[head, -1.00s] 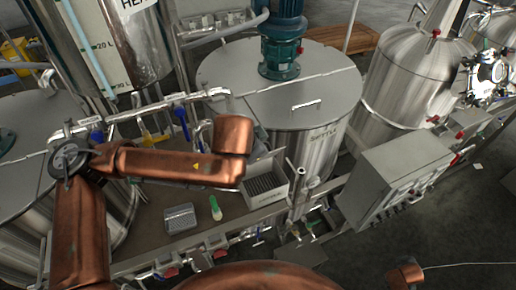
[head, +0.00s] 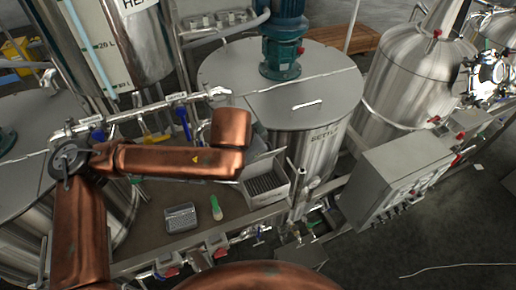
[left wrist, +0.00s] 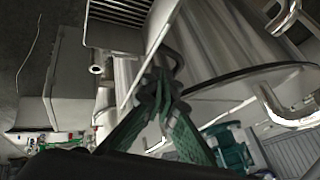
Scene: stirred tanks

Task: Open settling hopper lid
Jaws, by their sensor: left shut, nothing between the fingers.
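The settling hopper (head: 318,152) is a steel tank with partly readable lettering on its side. Its flat grey lid (head: 265,108) lies closed on top, with a seam across it and a small bright bar handle (head: 307,105) on the front half. My left arm comes in from the left; its copper links end left of the hopper, and the gripper is hidden in the head view. In the left wrist view my left gripper (left wrist: 163,84) is shut and empty, in front of a steel tank wall and dark rim (left wrist: 245,76). My right gripper is not in view.
A teal motor (head: 284,45) stands on the lid's rear half. A grey control box (head: 400,170) is at the right, and an open box (head: 265,182) sits before the hopper. A wire basket (head: 181,218) and a green-handled tool (head: 216,207) lie on the bench.

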